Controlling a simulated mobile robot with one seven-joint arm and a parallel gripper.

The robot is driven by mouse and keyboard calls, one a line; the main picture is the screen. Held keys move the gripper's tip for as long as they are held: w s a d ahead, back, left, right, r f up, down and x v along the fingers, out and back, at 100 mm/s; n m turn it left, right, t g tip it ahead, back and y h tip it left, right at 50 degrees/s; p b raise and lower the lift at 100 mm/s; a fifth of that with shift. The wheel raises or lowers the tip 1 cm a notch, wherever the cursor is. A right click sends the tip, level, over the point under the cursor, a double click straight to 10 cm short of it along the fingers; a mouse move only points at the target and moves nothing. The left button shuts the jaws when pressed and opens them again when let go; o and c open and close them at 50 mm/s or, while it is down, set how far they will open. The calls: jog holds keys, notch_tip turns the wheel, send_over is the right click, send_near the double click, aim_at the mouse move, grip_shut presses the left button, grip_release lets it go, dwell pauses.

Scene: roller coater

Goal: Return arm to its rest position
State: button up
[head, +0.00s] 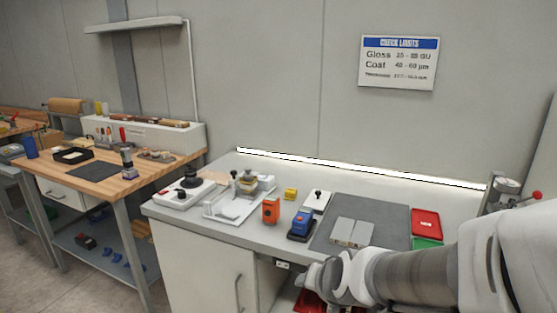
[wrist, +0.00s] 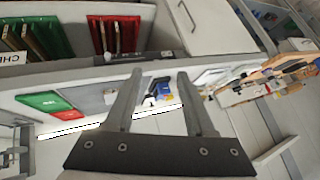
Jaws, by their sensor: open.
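My gripper (wrist: 161,72) shows in the wrist view with its two fingers spread apart. It is open, and nothing is held between the fingers. The bench items behind the fingers look well beyond them. In the head view my arm (head: 400,277) reaches in from the right edge, low in front of the bench. The gripper's fingers cannot be made out in the head view. The wrist picture is tilted, with the bench seen at a steep angle.
The grey bench (head: 225,232) holds an orange device (head: 271,209), a blue device (head: 301,223), a dark mat (head: 376,217) with grey panels (head: 351,233), a red tray (head: 425,222) and a green tray (head: 427,243). A wooden workbench (head: 128,179) stands at left.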

jog(key=s+d+r+n+g+h+p, duration=0.1)
jog(key=s+d+r, duration=0.2)
jog(key=s+r, duration=0.3)
jog(key=s+d+r+n+g+p, duration=0.1)
jog(key=s+d+r, duration=0.3)
jog(key=s, duration=0.5)
notch_tip(320, 180, up, 2)
jog(key=shift+s+n+h+p, duration=0.3)
jog(key=shift+n+h+p, duration=0.15)
jog(key=shift+n, duration=0.35)
dwell(1.2)
